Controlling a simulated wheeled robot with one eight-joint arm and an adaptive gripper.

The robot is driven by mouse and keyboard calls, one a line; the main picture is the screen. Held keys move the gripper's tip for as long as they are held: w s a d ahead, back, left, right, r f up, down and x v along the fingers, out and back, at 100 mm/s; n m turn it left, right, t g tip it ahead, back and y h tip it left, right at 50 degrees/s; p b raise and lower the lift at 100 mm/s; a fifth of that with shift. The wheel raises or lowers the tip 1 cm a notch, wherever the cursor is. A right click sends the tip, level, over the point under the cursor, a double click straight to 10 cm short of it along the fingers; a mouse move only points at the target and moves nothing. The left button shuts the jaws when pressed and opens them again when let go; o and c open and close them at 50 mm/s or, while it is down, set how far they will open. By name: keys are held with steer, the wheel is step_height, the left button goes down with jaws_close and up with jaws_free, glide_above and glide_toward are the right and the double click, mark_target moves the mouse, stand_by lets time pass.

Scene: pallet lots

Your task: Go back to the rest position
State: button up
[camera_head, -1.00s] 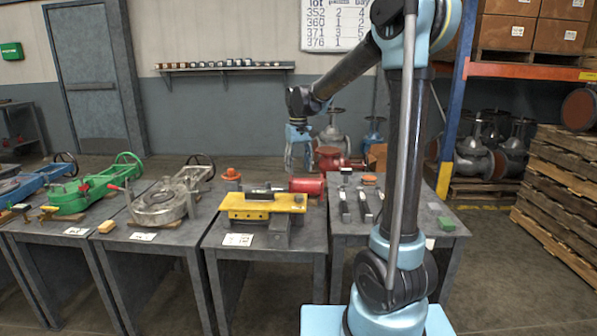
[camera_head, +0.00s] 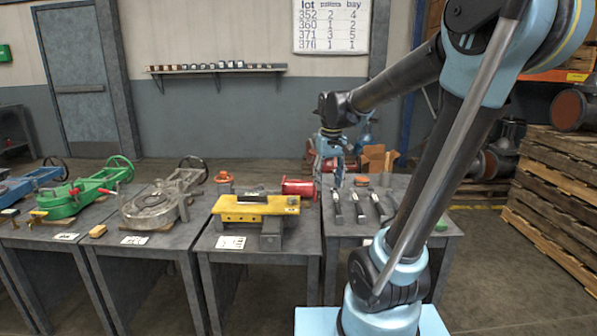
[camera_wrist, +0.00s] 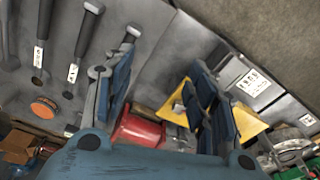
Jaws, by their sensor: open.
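My gripper (camera_head: 331,158) hangs above the back of the tables, near the gap between the yellow fixture's table and the table with hammer-like tools. In the wrist view its two blue fingers (camera_wrist: 160,100) are spread apart with nothing between them touching. A red cylinder (camera_head: 300,188) lies behind the yellow fixture (camera_head: 256,207), and the cylinder also shows beyond the fingers in the wrist view (camera_wrist: 138,130). My arm reaches up and over from the right side of the head view. No object is held.
Hammer-like tools (camera_head: 360,206) lie on the right table (camera_head: 405,238). A green valve (camera_head: 85,188) and a grey round casting (camera_head: 152,207) sit on tables to the left. Stacked wooden pallets (camera_head: 560,185) stand at the right. A cardboard box (camera_head: 377,158) is behind the tables.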

steer(key=s+d+f+m, duration=0.1)
steer(key=s+d+f, duration=0.2)
steer(key=s, duration=0.3)
steer(key=s+d+f+m, duration=0.1)
steer(key=s+d+f, duration=0.2)
steer(key=s+f, duration=0.2)
steer(key=s+d+f+t, duration=0.1)
steer(key=s+d+f, duration=0.2)
steer(key=s, duration=0.4)
steer(key=shift+s+f+m, duration=0.35)
steer(key=shift+f+m, duration=0.05)
steer(key=shift+s+d+f, duration=0.1)
steer(key=shift+s+f, duration=0.05)
steer(key=c, duration=0.4)
steer(key=shift+c, duration=0.2)
